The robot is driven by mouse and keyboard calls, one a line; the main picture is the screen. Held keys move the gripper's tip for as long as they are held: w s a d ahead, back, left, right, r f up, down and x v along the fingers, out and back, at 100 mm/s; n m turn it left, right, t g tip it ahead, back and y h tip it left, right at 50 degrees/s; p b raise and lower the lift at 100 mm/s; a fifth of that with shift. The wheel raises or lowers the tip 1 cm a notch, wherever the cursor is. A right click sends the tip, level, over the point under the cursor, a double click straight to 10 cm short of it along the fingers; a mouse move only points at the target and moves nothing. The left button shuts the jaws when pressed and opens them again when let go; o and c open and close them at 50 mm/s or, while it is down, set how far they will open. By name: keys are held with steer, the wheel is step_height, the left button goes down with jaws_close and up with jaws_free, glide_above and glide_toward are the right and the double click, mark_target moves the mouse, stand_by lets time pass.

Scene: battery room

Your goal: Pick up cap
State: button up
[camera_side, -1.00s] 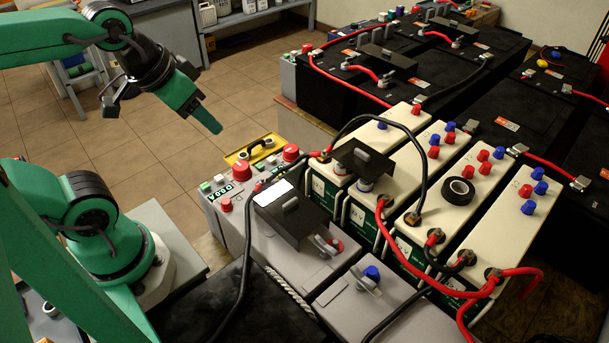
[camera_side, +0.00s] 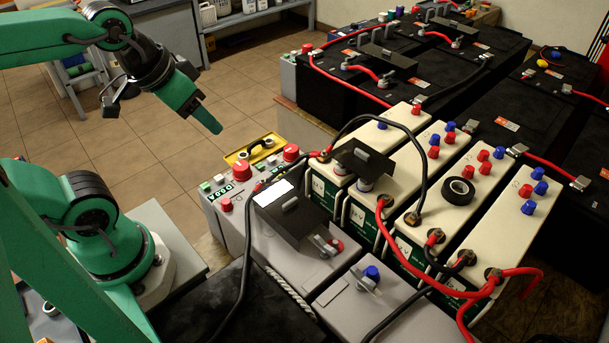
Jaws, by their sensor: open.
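Several small caps stand on the cream battery tops. Blue caps (camera_side: 527,208) and red caps (camera_side: 525,190) are on the right battery, and more red caps (camera_side: 484,155) are on the battery beside it. A blue cap (camera_side: 372,272) also sits on the grey battery in front. I cannot tell which cap the task means. My gripper (camera_side: 208,120) is in the air at upper left, over the tiled floor, well apart from all the caps. Its jaws are open and nothing shows in them. One green finger points down and right; the other jaw is hard to make out.
A black tape roll (camera_side: 458,190) lies on a cream battery. Red cables (camera_side: 400,235) and a black cable (camera_side: 421,150) arch over the tops. Black covers (camera_side: 290,215) stand on the batteries. A yellow tray (camera_side: 255,150) sits behind the grey control box.

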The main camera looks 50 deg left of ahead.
steer(key=shift+f, duration=0.1)
steer(key=g, duration=0.5)
glide_above(227, 200)
step_height(227, 200, down, 17)
steer(key=shift+w+d, duration=0.1)
steer(key=shift+f+g, duration=0.3)
steer(key=shift+f, duration=0.25)
steer(key=shift+f, duration=1.25)
steer(key=shift+f, duration=0.1)
